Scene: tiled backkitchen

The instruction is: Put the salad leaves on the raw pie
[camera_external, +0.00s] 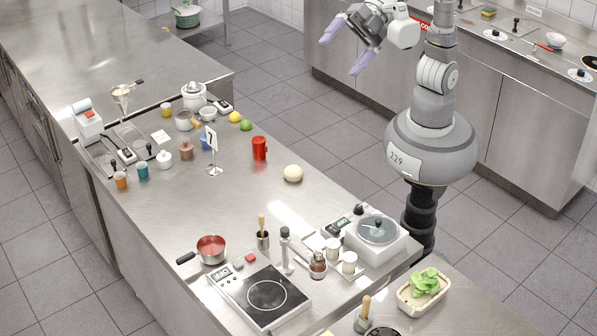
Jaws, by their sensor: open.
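The salad leaves (426,279) are a bright green bunch at the lower right. They lie in a pale beige rectangular holder with a raised rim (404,302), on the steel counter. I cannot tell whether this holder is the raw pie or a tray. A pale round lump (293,173), possibly dough, lies alone mid-counter; I see no other clear pie. My gripper (338,58) has two lilac fingers spread wide. It is open and empty, raised over the aisle at the top, far from the leaves.
A white scale-like appliance (378,235) stands behind the leaves, near my base. A pestle in a grey mortar (364,315) is left of them. A hotplate (266,295), a red pot (211,248) and a red cup (259,148) stand on the long counter. Its middle has bare steel.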

